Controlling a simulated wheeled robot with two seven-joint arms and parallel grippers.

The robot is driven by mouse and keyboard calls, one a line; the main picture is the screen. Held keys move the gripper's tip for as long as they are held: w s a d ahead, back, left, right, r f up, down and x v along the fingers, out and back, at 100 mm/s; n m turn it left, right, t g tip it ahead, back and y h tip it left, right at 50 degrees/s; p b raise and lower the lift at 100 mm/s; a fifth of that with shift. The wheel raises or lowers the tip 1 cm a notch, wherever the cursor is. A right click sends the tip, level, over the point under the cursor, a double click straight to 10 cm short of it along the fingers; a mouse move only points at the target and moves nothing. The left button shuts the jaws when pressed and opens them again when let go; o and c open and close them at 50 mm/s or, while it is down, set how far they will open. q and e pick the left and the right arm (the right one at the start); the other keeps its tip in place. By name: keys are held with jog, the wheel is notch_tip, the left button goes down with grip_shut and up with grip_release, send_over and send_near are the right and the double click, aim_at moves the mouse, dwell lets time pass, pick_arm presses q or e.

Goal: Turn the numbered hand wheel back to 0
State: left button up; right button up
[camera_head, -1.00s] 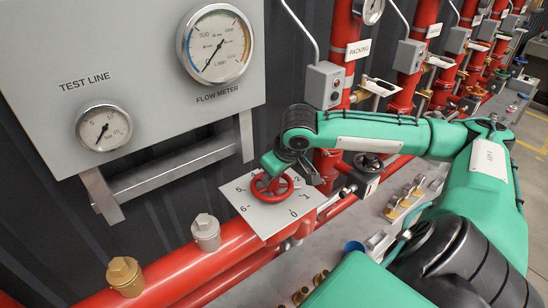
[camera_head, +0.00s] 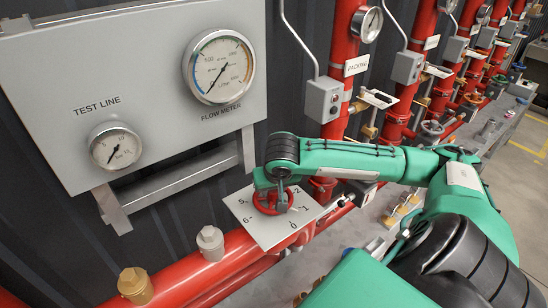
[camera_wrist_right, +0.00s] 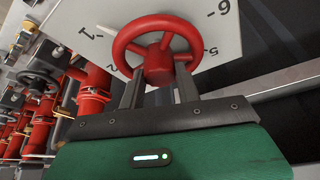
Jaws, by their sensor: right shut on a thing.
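The red hand wheel (camera_head: 262,208) sits on a grey plate (camera_head: 265,238) marked with numbers; 5, 6, 0, 1 and 2 show around it. In the right wrist view the spoked wheel (camera_wrist_right: 158,22) and the plate (camera_wrist_right: 222,42) fill the top middle, with 1, 2, 5 and 6 readable. My right gripper (camera_head: 283,202) is at the wheel's right side, its fingers pointing down. My left gripper is out of view.
Behind the plate stands a grey panel (camera_head: 50,130) with a flow meter (camera_head: 218,66) and a smaller test line gauge (camera_head: 116,146). A red pipe (camera_head: 190,268) with a grey cap (camera_head: 210,242) and a brass cap (camera_head: 135,284) runs in front. Red risers (camera_head: 345,50) stand to the right.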

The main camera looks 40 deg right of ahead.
jog(key=shift+w+r+m+h+p, duration=0.1)
jog(key=shift+r+m+h+p, duration=0.15)
jog(key=shift+m+p, duration=0.85)
jog(key=shift+f, duration=0.25)
jog(key=shift+a+r+m+g+h+p, duration=0.15)
jog(key=shift+m+g+h+p, duration=0.1)
jog(key=shift+m+p, duration=0.35)
jog(key=shift+d+r+m+g+h+p, duration=0.1)
jog(key=shift+m+g+p, duration=0.25)
jog(key=shift+p, duration=0.3)
jog(key=o, duration=1.2)
jog(key=shift+f, duration=0.25)
notch_tip(320, 180, up, 5)
jog(key=p, duration=0.5)
jog(key=shift+r+p, duration=0.85)
jog(key=shift+r, duration=0.2)
